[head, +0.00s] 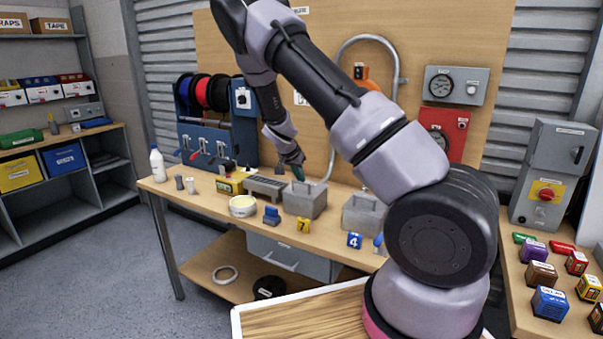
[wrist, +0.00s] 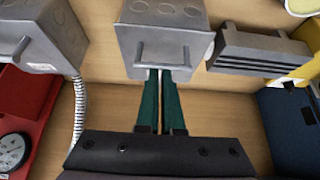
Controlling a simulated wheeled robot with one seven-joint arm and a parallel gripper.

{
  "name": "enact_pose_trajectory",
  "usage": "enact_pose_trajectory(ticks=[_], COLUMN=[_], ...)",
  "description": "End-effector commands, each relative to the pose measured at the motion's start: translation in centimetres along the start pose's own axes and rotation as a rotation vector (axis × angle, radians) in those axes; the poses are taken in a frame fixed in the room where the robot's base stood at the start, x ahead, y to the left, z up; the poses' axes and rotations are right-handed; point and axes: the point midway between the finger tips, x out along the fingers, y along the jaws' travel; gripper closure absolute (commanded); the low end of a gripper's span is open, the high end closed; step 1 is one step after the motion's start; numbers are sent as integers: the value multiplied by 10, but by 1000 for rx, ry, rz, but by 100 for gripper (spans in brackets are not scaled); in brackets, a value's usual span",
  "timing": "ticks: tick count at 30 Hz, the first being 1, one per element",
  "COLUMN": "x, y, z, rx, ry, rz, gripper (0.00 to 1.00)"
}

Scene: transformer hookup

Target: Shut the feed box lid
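Two grey metal boxes stand on the bench; I cannot tell from any label which is the feed box. The middle one (head: 305,203) has a flat lid with a bar handle, and the lid looks down on the box. It also shows in the wrist view (wrist: 195,42), with round knockouts on one side. The other grey box (head: 362,217) is to its right, also with a handle on top. My gripper (head: 299,173) is above the middle box's wall-side edge. In the wrist view its green fingers (wrist: 160,75) lie close together, empty, beside the handle; contact is unclear.
A slotted grey block (head: 266,188) stands close left of the middle box. A red gauge box (head: 445,130) and a conduit are on the wall behind. A blue number 4 block (head: 354,241) and yellow number 7 block (head: 303,226) sit at the front edge.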

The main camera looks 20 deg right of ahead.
Motion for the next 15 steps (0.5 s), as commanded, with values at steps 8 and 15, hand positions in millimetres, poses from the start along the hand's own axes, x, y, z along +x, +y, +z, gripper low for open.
enact_pose_trajectory(ticks=[8, 15], x=[12, 12], y=[5, 6], z=[25, 26], rx=[-6, -4], ry=[-24, -25], rz=[20, 21], gripper=[100, 100])
